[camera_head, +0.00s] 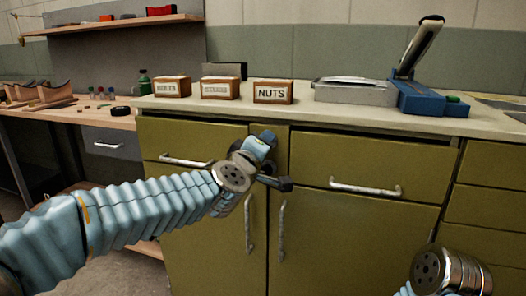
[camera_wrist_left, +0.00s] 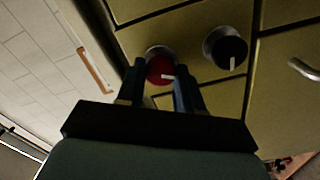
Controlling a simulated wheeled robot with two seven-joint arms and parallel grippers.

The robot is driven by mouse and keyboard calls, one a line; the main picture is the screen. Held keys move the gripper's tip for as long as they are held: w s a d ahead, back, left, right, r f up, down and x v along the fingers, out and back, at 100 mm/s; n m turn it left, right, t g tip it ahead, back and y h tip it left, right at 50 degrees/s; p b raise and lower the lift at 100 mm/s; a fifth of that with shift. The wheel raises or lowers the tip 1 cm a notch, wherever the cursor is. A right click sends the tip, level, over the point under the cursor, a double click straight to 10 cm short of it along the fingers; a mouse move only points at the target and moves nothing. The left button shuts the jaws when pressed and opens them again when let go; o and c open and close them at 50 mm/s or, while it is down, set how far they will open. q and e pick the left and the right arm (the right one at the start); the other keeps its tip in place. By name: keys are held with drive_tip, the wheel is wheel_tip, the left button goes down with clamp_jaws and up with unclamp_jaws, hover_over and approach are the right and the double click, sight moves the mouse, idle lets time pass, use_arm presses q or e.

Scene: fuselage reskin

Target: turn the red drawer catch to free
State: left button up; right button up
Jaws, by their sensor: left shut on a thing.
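The red drawer catch (camera_wrist_left: 159,66) is a round red knob with a white mark on the olive cabinet front in the left wrist view. Its white mark points to the right there. My left gripper (camera_wrist_left: 162,76) is shut on it, one dark finger on each side. In the head view my left gripper (camera_head: 269,150) is at the post between the two upper drawers and hides the catch. A black knob (camera_wrist_left: 227,50) with a white mark pointing down sits beside the red one. Only a link of my right arm shows at lower right; its gripper is out of view.
The drawers have bar handles (camera_head: 365,188), and the doors below have upright handles (camera_head: 249,222). Three boxes, one marked NUTS (camera_head: 273,92), and a blue machine (camera_head: 425,98) stand on the counter. A workbench (camera_head: 70,113) is at left.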

use_arm(q)
drive_tip(key=n+b, duration=0.2)
drive_tip(key=n, duration=0.3)
drive_tip(key=shift+f+n, duration=0.15)
drive_tip(key=shift+n, duration=0.15)
idle(0.4)
drive_tip(key=o, duration=1)
drive_tip(key=v, duration=1.4)
drive_tip(key=shift+w, duration=0.15)
